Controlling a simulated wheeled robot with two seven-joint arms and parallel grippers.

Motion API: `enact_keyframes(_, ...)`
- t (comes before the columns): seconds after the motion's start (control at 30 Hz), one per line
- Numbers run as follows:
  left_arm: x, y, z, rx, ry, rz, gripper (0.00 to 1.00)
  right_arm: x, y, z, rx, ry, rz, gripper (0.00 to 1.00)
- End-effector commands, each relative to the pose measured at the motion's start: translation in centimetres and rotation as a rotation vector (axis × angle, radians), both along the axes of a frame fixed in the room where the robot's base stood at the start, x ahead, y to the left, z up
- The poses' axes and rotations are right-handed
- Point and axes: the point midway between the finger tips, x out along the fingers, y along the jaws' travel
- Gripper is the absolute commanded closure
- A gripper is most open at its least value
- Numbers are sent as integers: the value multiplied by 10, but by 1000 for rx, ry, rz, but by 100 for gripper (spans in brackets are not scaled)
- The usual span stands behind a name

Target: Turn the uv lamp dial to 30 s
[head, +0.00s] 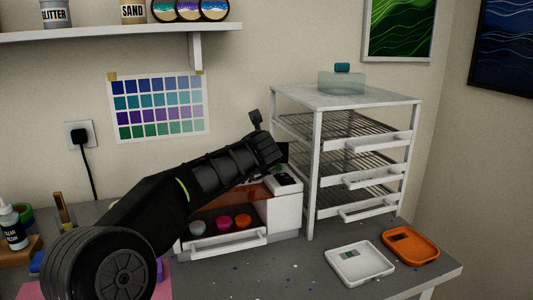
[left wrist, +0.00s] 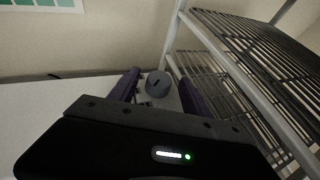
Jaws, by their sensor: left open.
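The uv lamp (head: 290,215) is a white box with an orange window and small cups inside, on the bench in the head view. Its dial (left wrist: 157,84) is a round grey knob with a dark mark on top, in the left wrist view; I cannot read its setting. My left gripper (head: 272,158) is over the right part of the lamp. In the left wrist view its two purple fingers (left wrist: 160,92) are apart, one on each side of the dial; whether they touch it is unclear. The arm hides part of the lamp. My right gripper is not in view.
A white wire rack (head: 314,180) with pull-out shelves stands close to the lamp's right, a glass container (head: 341,83) on top. A white tray (head: 360,284) and an orange tray (head: 410,260) lie at the front right. A bottle (head: 13,230) stands far left.

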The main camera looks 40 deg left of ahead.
Motion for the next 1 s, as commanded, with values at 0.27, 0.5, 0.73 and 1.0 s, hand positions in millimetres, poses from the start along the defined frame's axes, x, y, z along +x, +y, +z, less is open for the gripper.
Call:
enact_keyframes(0.27,5,4,-2,1,-1,1,44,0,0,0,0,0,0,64)
enact_keyframes(0.5,5,3,-2,1,-1,1,57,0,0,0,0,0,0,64)
enact_keyframes(0.73,4,3,-2,1,-1,1,76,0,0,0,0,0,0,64)
enact_keyframes(1.0,4,3,-2,1,-1,1,98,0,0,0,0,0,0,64)
